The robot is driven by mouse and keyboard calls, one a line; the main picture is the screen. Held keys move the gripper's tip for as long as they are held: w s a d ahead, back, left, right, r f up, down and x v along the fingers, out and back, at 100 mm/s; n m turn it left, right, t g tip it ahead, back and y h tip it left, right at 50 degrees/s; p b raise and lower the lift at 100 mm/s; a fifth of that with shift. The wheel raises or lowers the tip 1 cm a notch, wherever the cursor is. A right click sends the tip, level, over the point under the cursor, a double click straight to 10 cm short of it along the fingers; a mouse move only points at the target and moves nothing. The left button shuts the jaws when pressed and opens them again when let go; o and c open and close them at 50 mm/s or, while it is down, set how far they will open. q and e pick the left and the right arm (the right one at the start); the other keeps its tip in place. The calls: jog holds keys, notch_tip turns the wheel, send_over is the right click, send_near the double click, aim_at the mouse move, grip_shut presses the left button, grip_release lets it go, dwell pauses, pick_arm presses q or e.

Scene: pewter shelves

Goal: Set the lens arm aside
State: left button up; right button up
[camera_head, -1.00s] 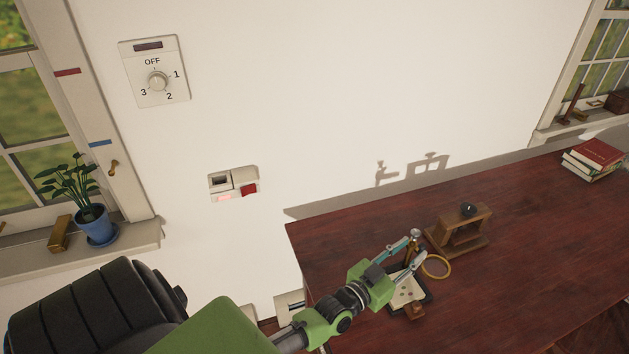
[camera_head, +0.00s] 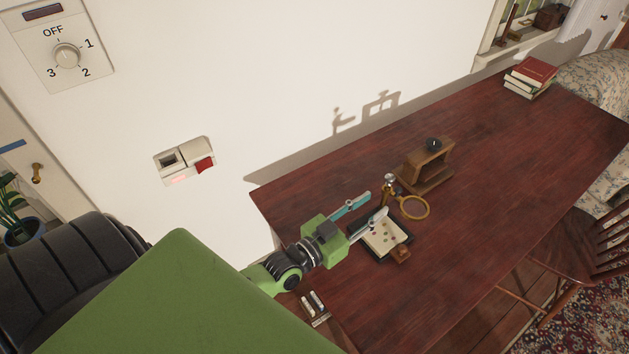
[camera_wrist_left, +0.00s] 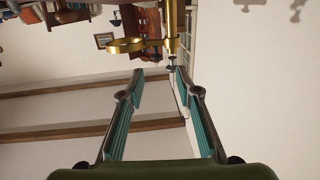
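The lens arm is a brass ring (camera_head: 414,218) out to the right of a small upright brass post (camera_head: 387,192) on the desk. In the left wrist view the ring (camera_wrist_left: 111,46) joins the post (camera_wrist_left: 172,22) through a short brass arm. My left gripper (camera_head: 376,204) is open and empty, its teal-padded fingers pointing at the post from the left. In the left wrist view the gripper (camera_wrist_left: 157,74) has its fingers spread, with the post just beyond the tips. My right gripper is not in view.
A wooden stand (camera_head: 436,165) with a dark knob is behind the ring. A small wooden block (camera_head: 401,254) sits at the tray's front edge. Books (camera_head: 531,75) lie at the far right. The desk (camera_head: 500,170) right of the ring is clear; a chair (camera_head: 580,245) stands in front.

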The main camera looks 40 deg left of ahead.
pick_arm(q)
jog(key=b+v, duration=0.1)
jog(key=v, duration=0.8)
jog(key=s+d+f+g, duration=0.1)
jog(key=f+g, duration=0.1)
jog(key=s+d+f+g, duration=0.1)
jog(key=d+f+g, duration=0.1)
jog(key=s+d+f+m+g, duration=0.1)
jog(key=d+f+g, duration=0.1)
jog(key=shift+d+f, duration=0.1)
jog(key=shift+f, duration=0.15)
jog(key=shift+s+f+g+y, duration=0.25)
jog(key=shift+s+g+y, duration=0.05)
jog(key=shift+s+y, duration=0.1)
jog(key=s+g, duration=0.1)
jog(key=s, duration=0.1)
jog(key=s+a+f+g+y, duration=0.1)
jog(key=s+g, duration=0.1)
jog(key=s, duration=0.1)
jog(key=s+a+f+n+g+y, duration=0.1)
jog(key=s+g, duration=0.1)
jog(key=s, duration=0.1)
jog(key=shift+a, duration=0.2)
jog(key=shift+s+a+f+g+y, duration=0.1)
jog(key=shift+s+a+g+y, duration=0.25)
jog(key=shift+s, duration=0.25)
